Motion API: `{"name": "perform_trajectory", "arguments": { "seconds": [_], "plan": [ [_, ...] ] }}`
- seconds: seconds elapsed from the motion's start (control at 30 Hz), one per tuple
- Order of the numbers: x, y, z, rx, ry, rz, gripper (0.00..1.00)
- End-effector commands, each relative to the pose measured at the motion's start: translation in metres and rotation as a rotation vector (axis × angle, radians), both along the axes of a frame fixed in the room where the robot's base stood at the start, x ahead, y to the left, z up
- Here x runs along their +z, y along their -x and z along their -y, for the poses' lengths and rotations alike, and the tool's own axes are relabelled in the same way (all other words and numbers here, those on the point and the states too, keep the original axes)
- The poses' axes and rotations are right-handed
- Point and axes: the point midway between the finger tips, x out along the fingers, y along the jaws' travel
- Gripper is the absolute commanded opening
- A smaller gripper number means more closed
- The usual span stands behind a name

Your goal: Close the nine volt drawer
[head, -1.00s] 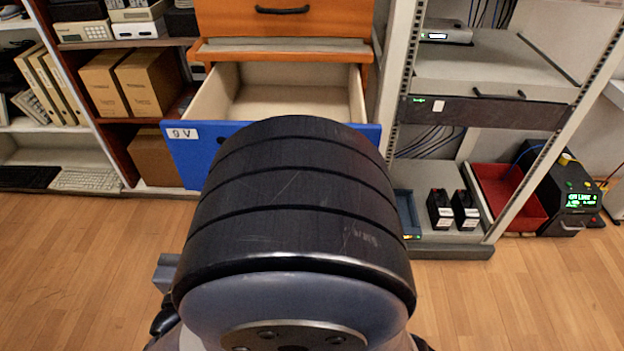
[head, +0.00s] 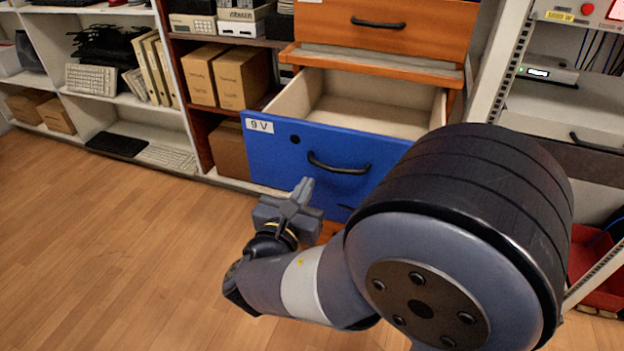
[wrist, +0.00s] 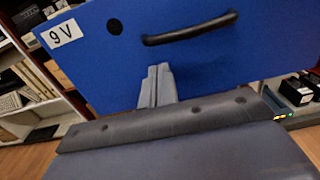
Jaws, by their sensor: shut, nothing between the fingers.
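The nine volt drawer (head: 270,152) has a blue front with a white "9 V" label, a dark round hole and a black handle (head: 338,166). It stands pulled out of the orange cabinet, and its pale inside looks empty. In the wrist view the blue front (wrist: 105,65) fills the upper middle, with the handle (wrist: 190,30) at upper right. My gripper (head: 304,188) is shut and empty, in front of the blue front and below and left of the handle. Its fingertips (wrist: 157,72) point at the front; whether they touch it I cannot tell.
The orange cabinet (head: 420,38) has a shut drawer above the open one. Shelves with cardboard boxes (head: 240,80) and keyboards (head: 165,157) stand on the left. A metal rack (head: 497,70) stands close on the right. The wooden floor (head: 110,235) at left is clear.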

Motion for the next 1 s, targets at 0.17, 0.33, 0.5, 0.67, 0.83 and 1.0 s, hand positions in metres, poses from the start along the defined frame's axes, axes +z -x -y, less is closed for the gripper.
{"name": "perform_trajectory", "arguments": {
  "seconds": [0.17,0.33,0.5,0.67,0.83,1.0],
  "plan": [
    [-0.002,-0.023,0.01,-0.003,-0.002,0.002,0.0],
    [-0.001,-0.036,0.013,-0.001,-0.001,0.001,0.0],
    [0.0,-0.039,0.015,0.0,-0.001,0.0,0.0],
    [0.0,-0.039,0.014,0.0,-0.001,0.0,0.0],
    [0.0,-0.04,0.015,0.0,-0.001,0.0,0.0],
    [0.0,-0.046,0.017,-0.001,0.0,0.0,0.0]
  ]
}}
